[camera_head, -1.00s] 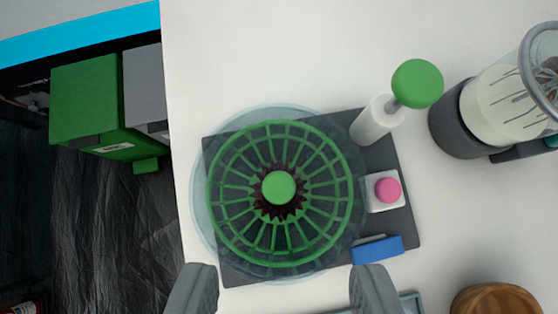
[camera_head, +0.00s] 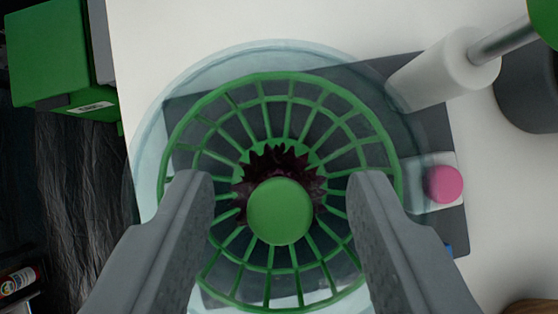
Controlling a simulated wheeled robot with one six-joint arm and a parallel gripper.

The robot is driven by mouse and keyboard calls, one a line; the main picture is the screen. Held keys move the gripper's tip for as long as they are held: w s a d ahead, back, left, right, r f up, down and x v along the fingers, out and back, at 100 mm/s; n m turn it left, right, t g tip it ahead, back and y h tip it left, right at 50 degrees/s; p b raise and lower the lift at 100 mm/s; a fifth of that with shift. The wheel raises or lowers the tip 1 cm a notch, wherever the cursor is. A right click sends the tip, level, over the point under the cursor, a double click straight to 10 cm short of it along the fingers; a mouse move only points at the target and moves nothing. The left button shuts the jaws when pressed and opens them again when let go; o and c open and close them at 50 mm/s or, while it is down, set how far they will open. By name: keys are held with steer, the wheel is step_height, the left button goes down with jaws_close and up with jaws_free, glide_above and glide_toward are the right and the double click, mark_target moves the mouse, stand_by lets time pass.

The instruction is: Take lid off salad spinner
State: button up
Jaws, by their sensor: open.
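The salad spinner (camera_head: 150,130) is a clear round bowl with a green slatted basket (camera_head: 290,78) showing inside. A round green knob (camera_head: 279,212) sits at its centre, with dark red leafy stuff (camera_head: 275,160) around it. The lid looks see-through, so I cannot make out its edge apart from the bowl's. My gripper (camera_head: 281,185) is open above the spinner. Its two fingers stand left and right of the knob, with a clear gap on each side. The knob is not held.
The spinner stands on a dark square mat (camera_head: 448,218) on a white counter (camera_head: 220,22). A white cylinder with a metal rod (camera_head: 445,70) and a pink button on a white block (camera_head: 444,184) are close on the right. A green box (camera_head: 48,55) is at the upper left.

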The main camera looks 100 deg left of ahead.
jaws_close()
